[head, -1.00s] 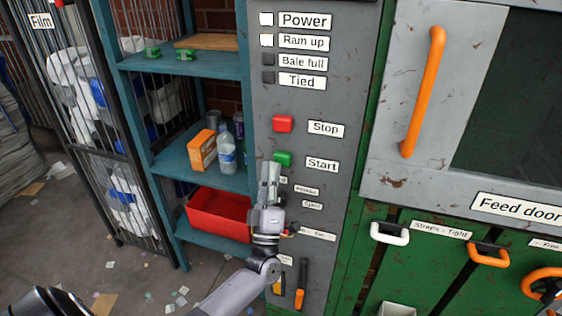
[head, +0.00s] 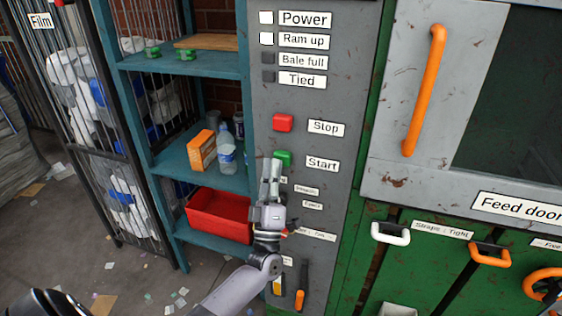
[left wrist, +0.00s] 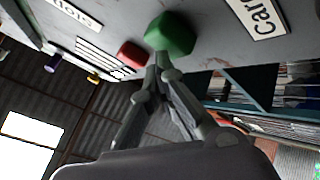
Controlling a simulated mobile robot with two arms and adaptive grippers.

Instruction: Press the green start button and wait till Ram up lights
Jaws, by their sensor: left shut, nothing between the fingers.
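The green start button (head: 283,158) is on the grey control panel beside the "Start" label (head: 322,164). My left gripper (head: 270,163) is shut and empty, pointing up with its tips at the button's lower left. In the left wrist view the fingertips (left wrist: 160,58) appear just at the edge of the green button (left wrist: 170,34); I cannot tell whether they touch. The Ram up lamp (head: 266,39) looks white and lit, like the Power lamp (head: 266,18). The Bale full lamp (head: 268,59) and Tied lamp (head: 268,76) are dark. My right gripper is not in view.
The red stop button (head: 283,123) sits just above the green one. Left of the panel is a teal shelf (head: 185,62) with bottles, an orange box (head: 202,150) and a red bin (head: 218,216). The feed door's orange handle (head: 424,90) is at the right.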

